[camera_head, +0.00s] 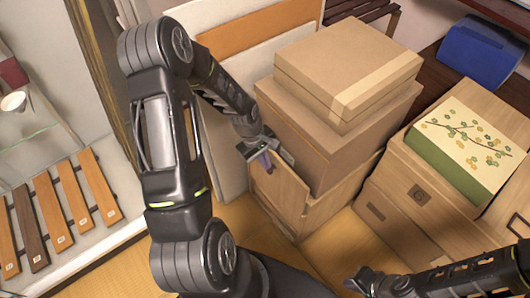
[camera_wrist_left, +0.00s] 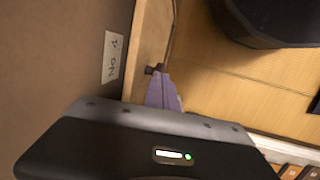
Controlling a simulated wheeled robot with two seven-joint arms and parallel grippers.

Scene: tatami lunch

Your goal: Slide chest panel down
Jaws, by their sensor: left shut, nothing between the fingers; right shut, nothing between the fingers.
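The chest panel (camera_head: 278,198) is a light wooden front on a chest below stacked brown boxes. My left gripper (camera_head: 264,162) is at the panel's upper edge, its purple fingers shut with nothing held. In the left wrist view the fingers (camera_wrist_left: 163,93) point along a light wooden edge (camera_wrist_left: 152,40), beside a small dark knob (camera_wrist_left: 155,69). I cannot tell whether they touch it. My right gripper (camera_head: 358,282) is shut and empty, low at the bottom of the head view, away from the chest.
A large cardboard box (camera_head: 325,135) with a smaller one (camera_head: 350,65) on it stands on the chest. A wooden box (camera_head: 405,195) with a green flowered box (camera_head: 465,145) stands to the right. A blue container (camera_head: 482,50) is at the back right. Floor (camera_head: 325,245) in front is clear.

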